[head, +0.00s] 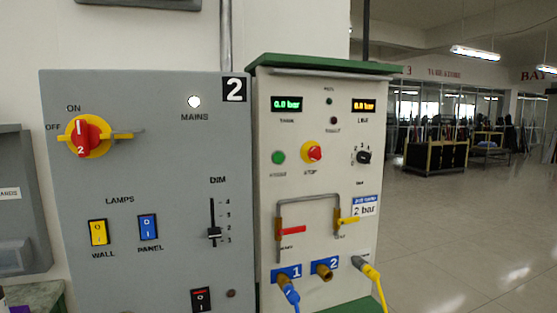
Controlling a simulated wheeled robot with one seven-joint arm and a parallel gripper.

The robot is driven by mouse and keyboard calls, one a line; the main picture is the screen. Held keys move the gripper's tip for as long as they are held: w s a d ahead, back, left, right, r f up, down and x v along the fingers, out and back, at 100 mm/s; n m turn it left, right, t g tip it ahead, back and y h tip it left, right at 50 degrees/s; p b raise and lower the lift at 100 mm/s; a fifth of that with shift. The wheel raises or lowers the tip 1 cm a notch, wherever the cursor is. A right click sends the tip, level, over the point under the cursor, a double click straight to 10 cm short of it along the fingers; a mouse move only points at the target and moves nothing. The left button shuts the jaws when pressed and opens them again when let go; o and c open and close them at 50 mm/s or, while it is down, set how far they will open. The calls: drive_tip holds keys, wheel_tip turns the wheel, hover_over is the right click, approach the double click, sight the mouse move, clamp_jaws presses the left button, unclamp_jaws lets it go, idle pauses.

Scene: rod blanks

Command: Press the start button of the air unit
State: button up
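The air unit (264,215) is a pale cabinet with a green top, right of the centre in the head view. Its green button (278,157) sits on the left of its face; the small label below is too blurred to read surely. To its right is a red stop button (312,152) on a yellow collar. My gripper is not in view, and nothing covers the green button.
A grey panel (150,270) marked 2 stands directly left, with a red-yellow rotary switch (84,136), lamp switches and a slider. On the air unit are a black knob (363,157), red and yellow valve levers, and blue and yellow hoses below. Open floor (460,230) lies right.

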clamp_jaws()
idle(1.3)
